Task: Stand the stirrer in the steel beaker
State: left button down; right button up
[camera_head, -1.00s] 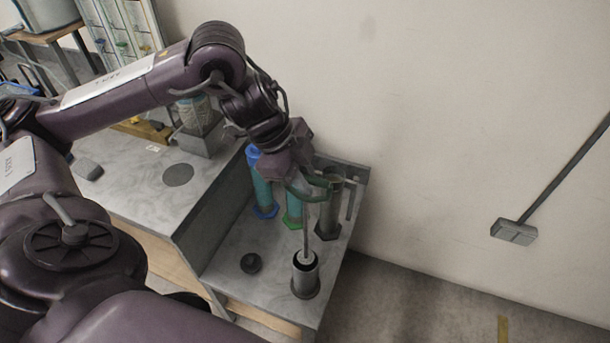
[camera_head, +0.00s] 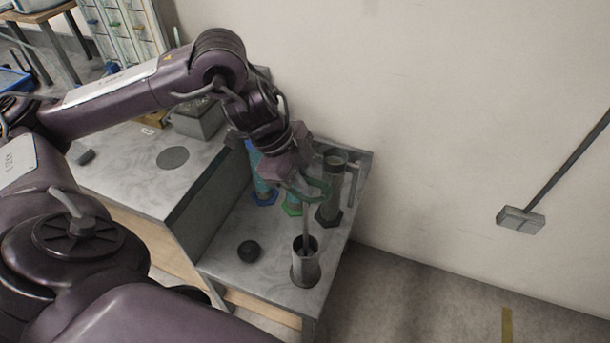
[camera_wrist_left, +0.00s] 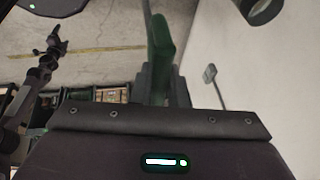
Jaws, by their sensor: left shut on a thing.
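The steel beaker (camera_head: 305,267) stands upright at the front of the lower grey shelf. The stirrer is a thin grey rod, hanging nearly upright. Its lower end goes into the beaker's mouth and is hidden inside; I cannot tell if it touches the bottom.
A small black knob-like object (camera_head: 249,251) sits left of the beaker. The wall is close behind; a higher counter (camera_head: 130,180) lies left.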

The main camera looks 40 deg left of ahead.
aim_at(300, 198)
pick_arm(q)
jog(key=shift+f, duration=0.2)
jog(key=shift+f+b, duration=2.65)
jog(key=shift+f, duration=1.05)
notch_tip(300, 198, down, 2)
jog(key=shift+f+b, duration=0.1)
jog(key=shift+b, duration=0.75)
jog(key=c, duration=1.3)
grip_release()
jog(key=shift+c, duration=0.2)
